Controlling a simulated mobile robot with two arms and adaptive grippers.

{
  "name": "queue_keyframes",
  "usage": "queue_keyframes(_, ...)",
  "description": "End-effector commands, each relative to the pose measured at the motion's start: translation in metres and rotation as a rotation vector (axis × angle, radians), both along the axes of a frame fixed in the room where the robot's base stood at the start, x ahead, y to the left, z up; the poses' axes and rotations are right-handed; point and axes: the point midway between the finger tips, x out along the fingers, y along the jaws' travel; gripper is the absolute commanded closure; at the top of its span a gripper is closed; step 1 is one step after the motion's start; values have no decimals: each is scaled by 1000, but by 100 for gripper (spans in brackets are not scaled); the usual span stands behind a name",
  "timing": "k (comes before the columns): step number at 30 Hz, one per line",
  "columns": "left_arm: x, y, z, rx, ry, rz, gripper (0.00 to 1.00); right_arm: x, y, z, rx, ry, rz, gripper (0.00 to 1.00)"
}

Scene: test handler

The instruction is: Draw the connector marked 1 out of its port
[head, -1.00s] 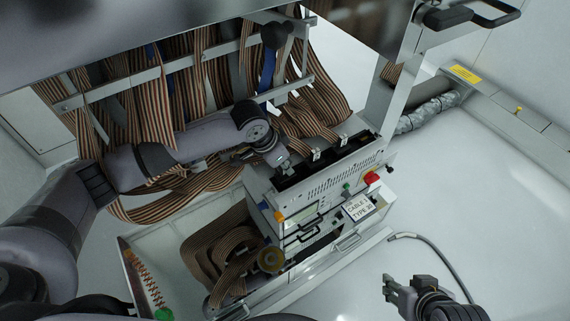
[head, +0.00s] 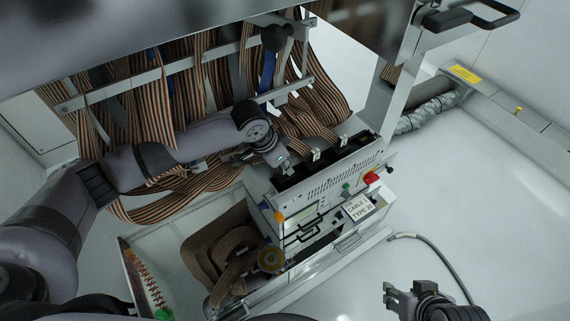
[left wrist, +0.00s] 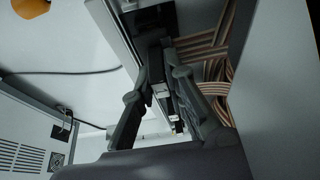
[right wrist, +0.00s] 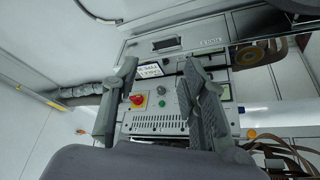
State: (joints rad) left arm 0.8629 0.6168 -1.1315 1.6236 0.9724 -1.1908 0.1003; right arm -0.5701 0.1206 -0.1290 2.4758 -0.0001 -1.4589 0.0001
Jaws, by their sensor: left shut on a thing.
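My left gripper (head: 284,168) is at the left end of the dark connector row on top of the test unit (head: 335,180). In the left wrist view, its two fingers (left wrist: 168,72) are closed on a dark connector (left wrist: 157,60). I cannot read a number on it, and the fingers hide whether it is seated in its port. Other connectors with white tags (head: 316,155) sit further right along the row, with striped ribbon cables (head: 305,122) behind them. My right gripper (head: 391,296) is away at the lower right; in the right wrist view its fingers (right wrist: 160,72) are apart and empty.
Striped ribbon cables hang from a metal rail (head: 150,77) behind my left arm. The unit's front carries a red knob (head: 371,178), handles and a label plate (head: 358,207). A grey hose (head: 430,112) lies at right. The white floor (head: 480,200) at right is mostly clear.

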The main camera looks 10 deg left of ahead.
Motion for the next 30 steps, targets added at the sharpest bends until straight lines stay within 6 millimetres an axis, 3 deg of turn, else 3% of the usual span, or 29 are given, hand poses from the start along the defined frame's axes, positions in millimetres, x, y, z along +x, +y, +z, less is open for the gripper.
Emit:
queue_keyframes(14,0,0,2,0,0,0,100,-2,1,2,3,9,-4,60)
queue_keyframes(30,0,0,18,0,0,0,100,-24,-7,11,-22,119,-11,60)
